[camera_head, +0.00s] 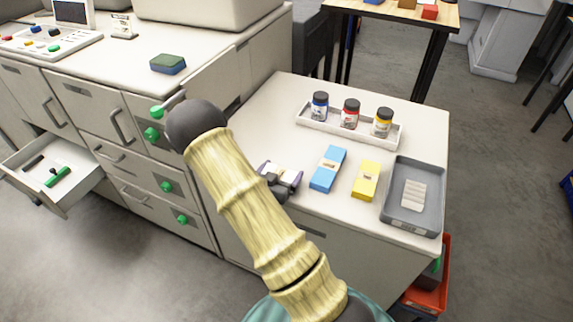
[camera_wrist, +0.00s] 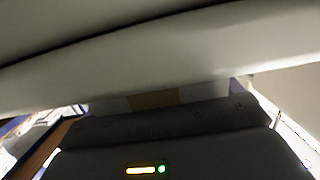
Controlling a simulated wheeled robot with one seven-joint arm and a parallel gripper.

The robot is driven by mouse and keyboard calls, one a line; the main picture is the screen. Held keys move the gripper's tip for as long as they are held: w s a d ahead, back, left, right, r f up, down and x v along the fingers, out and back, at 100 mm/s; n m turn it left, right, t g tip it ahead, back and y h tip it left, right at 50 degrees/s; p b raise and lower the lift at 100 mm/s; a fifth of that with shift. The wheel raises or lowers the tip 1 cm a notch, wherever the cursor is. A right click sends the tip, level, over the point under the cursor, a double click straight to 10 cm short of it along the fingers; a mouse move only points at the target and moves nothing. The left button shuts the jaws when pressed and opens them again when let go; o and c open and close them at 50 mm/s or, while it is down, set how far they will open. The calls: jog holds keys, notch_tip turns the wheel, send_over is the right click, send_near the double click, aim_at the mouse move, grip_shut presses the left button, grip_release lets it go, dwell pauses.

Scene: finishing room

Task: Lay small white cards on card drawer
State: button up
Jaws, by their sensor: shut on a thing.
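My gripper (camera_head: 273,184), dark, is at the left part of the right-hand counter, partly hidden behind my own arm. It is shut on a small pale pack with a brown middle, which I take for the small white cards (camera_head: 291,178); only part of it shows. In the wrist view the pack is a narrow strip with a brown band (camera_wrist: 152,99), between a large pale surface and a dark body. An open drawer (camera_head: 22,178) at the far left holds a dark item and a green item. I cannot tell whether it is the card drawer.
A blue pack (camera_head: 322,181) and a yellow pack (camera_head: 362,187) lie right of my gripper. A grey tray (camera_head: 398,216) holds pale strips. A white rack (camera_head: 309,121) holds three jars. A green-and-blue block (camera_head: 168,64) lies on the left counter.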

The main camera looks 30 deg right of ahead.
aim_at(287, 166)
jog(key=x, duration=0.3)
jog(key=shift+w+d+r+p, duration=0.2)
jog(key=shift+d+r+p, duration=0.1)
jog(key=shift+r, duration=0.05)
jog(key=shift+d+f, duration=0.1)
jog(key=shift+f, duration=0.2)
jog(key=shift+w, duration=0.1)
jog(key=shift+f, duration=0.3)
jog(key=o, duration=0.9)
jog(key=shift+r, duration=0.1)
jog(key=shift+c, duration=0.2)
jog(key=shift+r, duration=0.1)
